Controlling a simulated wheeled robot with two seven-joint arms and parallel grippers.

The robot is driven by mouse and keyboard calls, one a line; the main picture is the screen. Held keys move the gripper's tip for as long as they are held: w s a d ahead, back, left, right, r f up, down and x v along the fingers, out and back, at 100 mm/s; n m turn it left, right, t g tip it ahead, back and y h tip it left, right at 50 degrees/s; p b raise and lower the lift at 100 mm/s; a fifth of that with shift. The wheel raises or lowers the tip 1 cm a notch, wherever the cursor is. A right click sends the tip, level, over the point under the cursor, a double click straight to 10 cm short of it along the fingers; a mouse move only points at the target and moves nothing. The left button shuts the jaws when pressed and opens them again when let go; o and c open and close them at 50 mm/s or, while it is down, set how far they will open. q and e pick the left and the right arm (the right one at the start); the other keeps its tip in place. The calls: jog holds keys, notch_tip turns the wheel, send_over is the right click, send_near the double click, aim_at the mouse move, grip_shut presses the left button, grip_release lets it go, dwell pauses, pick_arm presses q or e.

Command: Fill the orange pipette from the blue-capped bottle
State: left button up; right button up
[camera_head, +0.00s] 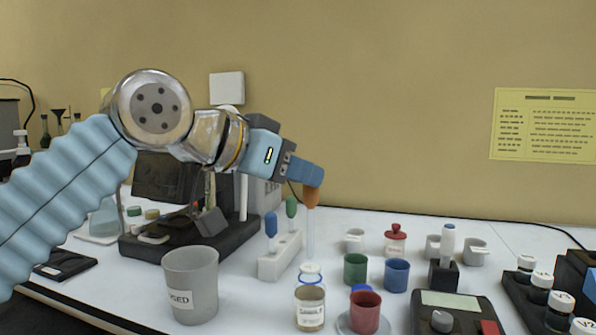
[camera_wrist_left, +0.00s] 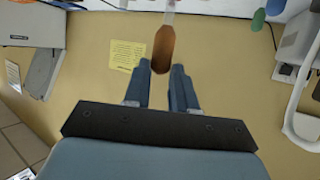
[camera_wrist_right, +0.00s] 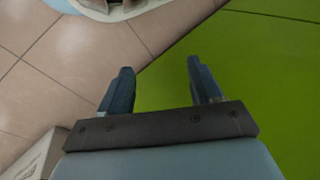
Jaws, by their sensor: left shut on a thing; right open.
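The orange pipette (camera_head: 311,197) hangs upright with its clear stem (camera_head: 311,235) pointing down. My left gripper (camera_head: 314,178) is shut on its orange bulb. The bulb (camera_wrist_left: 163,46) also shows between the fingertips (camera_wrist_left: 161,68) in the left wrist view. Below the stem stands a small labelled sample bottle (camera_head: 310,312) with blue and white at its top. The stem's lower end is close to these rings; I cannot tell whether it is inside. My right gripper (camera_wrist_right: 160,80) is open and empty, away from the bench in the right wrist view.
A white rack (camera_head: 280,257) holds blue and green pipettes just left of the stem. A grey cup (camera_head: 190,285) stands at front left. Green (camera_head: 355,268), blue (camera_head: 397,275) and red (camera_head: 365,312) cups stand at right. A device (camera_head: 455,315) sits at front right.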

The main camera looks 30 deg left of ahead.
aim_at(308, 230)
pick_arm(q)
grip_shut()
jog(key=shift+f, duration=0.15)
jog(key=shift+f+b, duration=0.95)
jog(key=shift+b, duration=0.05)
jog(key=shift+f, duration=0.15)
jog(key=shift+f+b, duration=2.75)
jog(key=shift+f, duration=0.15)
